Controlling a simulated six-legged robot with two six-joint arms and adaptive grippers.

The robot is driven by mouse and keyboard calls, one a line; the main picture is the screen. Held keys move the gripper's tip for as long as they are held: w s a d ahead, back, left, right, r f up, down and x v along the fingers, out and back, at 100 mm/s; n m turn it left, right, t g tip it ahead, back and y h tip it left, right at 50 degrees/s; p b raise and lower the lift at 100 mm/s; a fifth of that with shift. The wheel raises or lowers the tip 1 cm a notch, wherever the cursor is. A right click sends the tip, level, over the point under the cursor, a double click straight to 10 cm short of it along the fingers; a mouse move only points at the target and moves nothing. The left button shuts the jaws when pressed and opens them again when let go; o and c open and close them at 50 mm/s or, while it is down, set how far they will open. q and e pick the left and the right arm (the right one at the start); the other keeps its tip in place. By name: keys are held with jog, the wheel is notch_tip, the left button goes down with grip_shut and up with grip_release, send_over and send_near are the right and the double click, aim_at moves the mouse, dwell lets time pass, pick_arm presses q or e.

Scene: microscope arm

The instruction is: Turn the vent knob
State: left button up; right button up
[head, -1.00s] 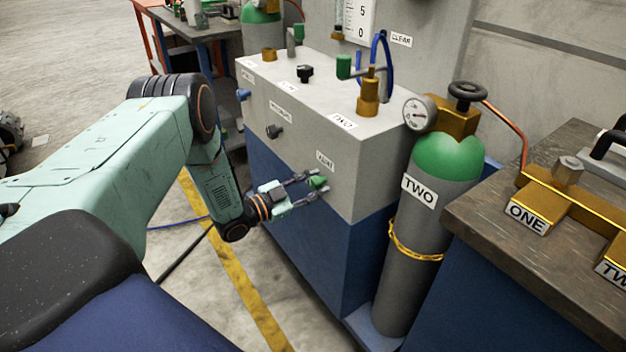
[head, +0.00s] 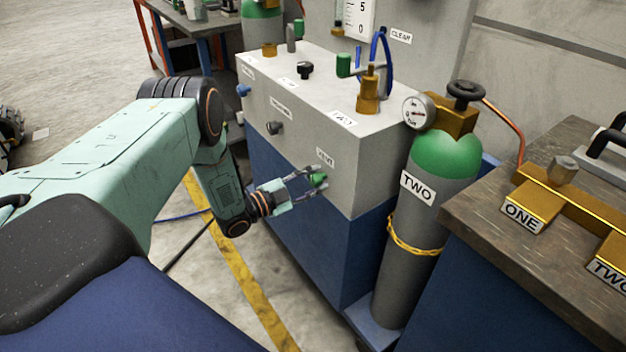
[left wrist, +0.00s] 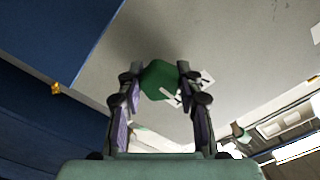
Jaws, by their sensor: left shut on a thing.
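The vent knob is a small green knob (head: 317,179) on the front face of the grey cabinet (head: 330,160), just below a small white label. In the left wrist view the green knob (left wrist: 159,80) sits between my two fingertips. My left gripper (head: 316,182) reaches in from the left, with one finger on each side of the knob, and is shut on it. The left gripper also shows in the left wrist view (left wrist: 158,82). The fingers hide part of the knob's sides. My right gripper is not in view.
A grey cylinder (head: 418,220) labelled TWO, with a green top and a gauge (head: 418,112), stands right of the cabinet. A dark knob (head: 274,127) and a blue knob (head: 243,90) are on the cabinet front. A workbench (head: 500,220) with brass blocks is at the right.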

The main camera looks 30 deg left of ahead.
pick_arm(q)
jog(key=o, duration=1.2)
jog(key=v, duration=1.2)
jog(key=shift+f, duration=0.1)
